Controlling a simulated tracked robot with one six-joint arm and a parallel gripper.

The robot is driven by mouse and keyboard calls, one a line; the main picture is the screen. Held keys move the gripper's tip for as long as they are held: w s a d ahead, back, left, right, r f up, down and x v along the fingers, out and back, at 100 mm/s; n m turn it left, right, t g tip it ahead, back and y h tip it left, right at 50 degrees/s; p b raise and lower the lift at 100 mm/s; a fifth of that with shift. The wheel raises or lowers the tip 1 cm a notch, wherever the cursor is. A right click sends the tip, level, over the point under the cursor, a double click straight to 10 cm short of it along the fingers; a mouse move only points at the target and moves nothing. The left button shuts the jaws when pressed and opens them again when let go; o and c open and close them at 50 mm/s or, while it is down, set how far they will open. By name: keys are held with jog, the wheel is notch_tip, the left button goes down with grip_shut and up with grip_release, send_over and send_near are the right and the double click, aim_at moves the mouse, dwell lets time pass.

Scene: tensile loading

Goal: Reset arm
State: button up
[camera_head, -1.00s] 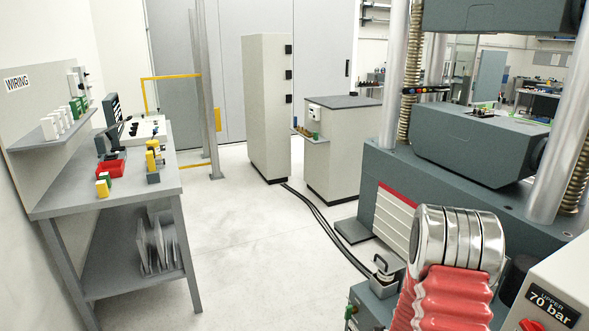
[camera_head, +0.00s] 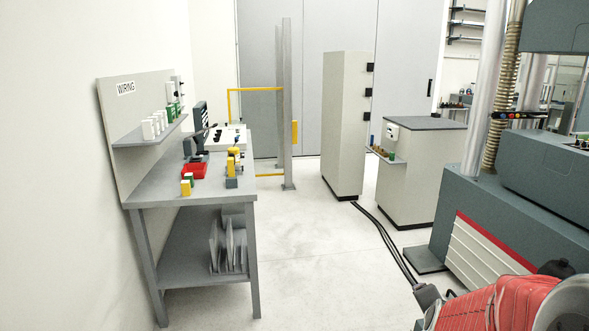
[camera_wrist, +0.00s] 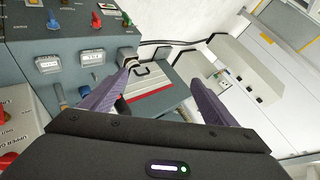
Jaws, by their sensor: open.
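My gripper (camera_wrist: 162,62) shows in the wrist view with its two purple-grey fingers spread wide and nothing between them. It is tilted over the floor side of the machine, and the vented machine base shows beyond the fingers. In the head view only part of my arm, a red ribbed sleeve and a metal end, shows at the lower right corner. My gripper is out of that view.
A teal testing machine (camera_head: 463,205) stands right. A lever-topped control unit (camera_wrist: 75,50) is close to my left finger. Cables run along the floor to a tall cabinet (camera_head: 343,130).

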jog(key=s+a+r+n+y, duration=0.2)
jog(key=s+a+r+n, duration=0.25)
jog(key=a, duration=0.35)
jog(key=s+a+r+n+g, duration=0.1)
jog(key=s+a+r+n, duration=0.1)
jog(key=s, duration=0.4)
jog(key=s+a+r+n+g+y, duration=0.1)
jog(key=s+a+r+n, duration=0.1)
jog(key=s+a+n, duration=0.3)
jog(key=s+a+r+n+g, duration=0.1)
jog(key=s+a+r+n, duration=0.1)
jog(key=s, duration=0.7)
jog(key=shift+a+n+g+y, duration=0.4)
jog(key=shift+a+n, duration=0.25)
jog(key=shift+n, duration=0.1)
jog(key=shift+s+r, duration=0.1)
